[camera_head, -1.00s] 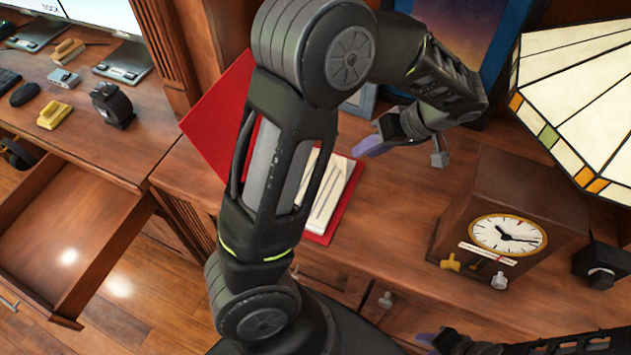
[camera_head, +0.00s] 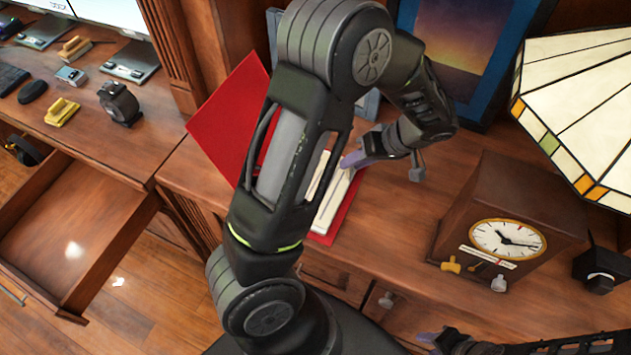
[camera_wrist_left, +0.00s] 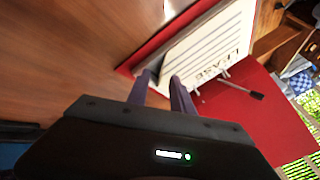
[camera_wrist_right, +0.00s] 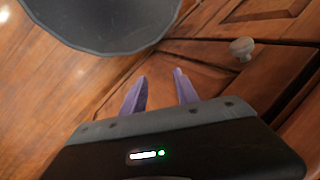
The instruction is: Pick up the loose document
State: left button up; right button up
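A white document (camera_head: 333,200) lies on an open red folder (camera_head: 230,115) on the wooden desk, partly hidden behind my left arm. In the left wrist view the document (camera_wrist_left: 215,45) shows printed lines and the word LEASE, and the red folder (camera_wrist_left: 240,110) lies around it. My left gripper (camera_head: 350,161) is at the document's edge in the head view. In the left wrist view its purple fingers (camera_wrist_left: 161,74) are apart, with the tips close to that edge; contact cannot be told. My right gripper (camera_wrist_right: 160,75) is open and empty, low in front of the wooden drawers.
A wooden clock (camera_head: 508,239) and a stained-glass lamp (camera_head: 580,110) stand on the right. A framed picture (camera_head: 460,60) leans at the back. An open drawer (camera_head: 70,235) juts out at the left. Bare desk lies between folder and clock.

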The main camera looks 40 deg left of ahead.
pick_arm(q)
jog(key=shift+s+a+f, duration=0.1)
jog(key=shift+a+f, duration=0.2)
jog(key=shift+f, duration=0.1)
jog(key=shift+s+f, duration=0.1)
jog(key=shift+s+f, duration=0.1)
jog(key=shift+a, duration=0.15)
jog(key=c, duration=0.6)
grip_shut()
